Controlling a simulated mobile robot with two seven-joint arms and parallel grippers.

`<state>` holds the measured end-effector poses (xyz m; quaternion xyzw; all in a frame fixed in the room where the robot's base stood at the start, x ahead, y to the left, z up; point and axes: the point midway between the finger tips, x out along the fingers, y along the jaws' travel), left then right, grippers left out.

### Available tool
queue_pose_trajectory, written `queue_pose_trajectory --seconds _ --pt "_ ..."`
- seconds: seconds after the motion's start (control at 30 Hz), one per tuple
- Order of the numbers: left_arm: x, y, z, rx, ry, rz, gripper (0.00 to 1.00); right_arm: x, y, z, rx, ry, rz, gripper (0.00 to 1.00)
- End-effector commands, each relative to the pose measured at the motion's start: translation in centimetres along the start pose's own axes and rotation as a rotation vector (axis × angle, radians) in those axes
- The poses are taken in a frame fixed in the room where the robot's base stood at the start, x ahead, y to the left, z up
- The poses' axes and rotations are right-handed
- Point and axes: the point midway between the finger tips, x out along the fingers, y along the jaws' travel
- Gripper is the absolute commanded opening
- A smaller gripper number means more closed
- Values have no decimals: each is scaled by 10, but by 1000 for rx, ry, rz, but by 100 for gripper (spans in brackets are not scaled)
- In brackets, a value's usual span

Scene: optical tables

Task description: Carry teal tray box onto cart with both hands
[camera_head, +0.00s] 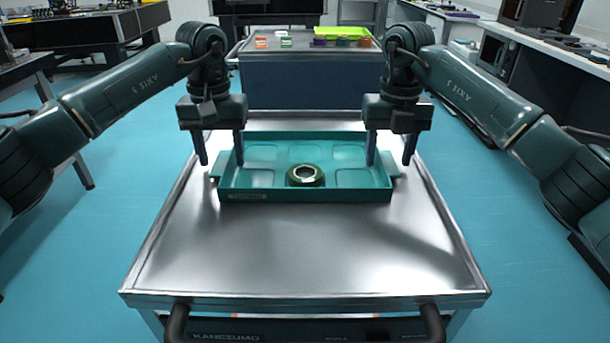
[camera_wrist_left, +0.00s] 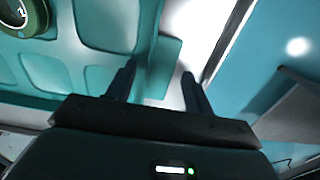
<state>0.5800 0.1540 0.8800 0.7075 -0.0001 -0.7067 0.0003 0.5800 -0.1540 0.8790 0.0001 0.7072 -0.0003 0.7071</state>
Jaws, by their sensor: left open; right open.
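The teal tray box (camera_head: 305,196) sits level on the metal top of a cart (camera_head: 305,250), towards its far edge. It has shallow compartments and a tab on each short side. A dark green ring-shaped part (camera_head: 305,175) lies in its front middle; it also shows in the left wrist view (camera_wrist_left: 25,18). My left gripper (camera_head: 221,160) is open, one finger inside the left wall and one outside. In the left wrist view its fingers (camera_wrist_left: 158,80) stand either side of the side tab (camera_wrist_left: 164,62). My right gripper (camera_head: 390,160) is open, likewise straddling the right side. Contact is unclear.
Behind the cart stands another cart or table (camera_head: 310,88) with small coloured boxes and a lime-green tray (camera_head: 343,32). A counter (camera_head: 560,58) runs along the right and dark tables (camera_head: 85,30) stand at left. The near half of the metal top is bare.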

Motion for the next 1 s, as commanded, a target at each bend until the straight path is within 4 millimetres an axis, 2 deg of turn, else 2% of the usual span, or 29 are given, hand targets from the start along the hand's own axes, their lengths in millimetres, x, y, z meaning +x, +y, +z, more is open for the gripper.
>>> queue_pose_trajectory --seconds 0.17,0.4,0.6,0.83,1.0 --pt "-17 0 -1 0 4 0 52 0 0 0 -1 0 0 52" --pt "-68 0 0 -1 5 0 52 0 0 0 -1 0 0 52" --pt "-103 0 0 -1 2 0 52 0 0 0 -1 0 0 52" --pt "-119 0 0 0 0 0 52 -4 0 0 0 -1 0 52" --pt "-120 0 0 0 0 0 52 -29 0 0 0 -5 0 52"
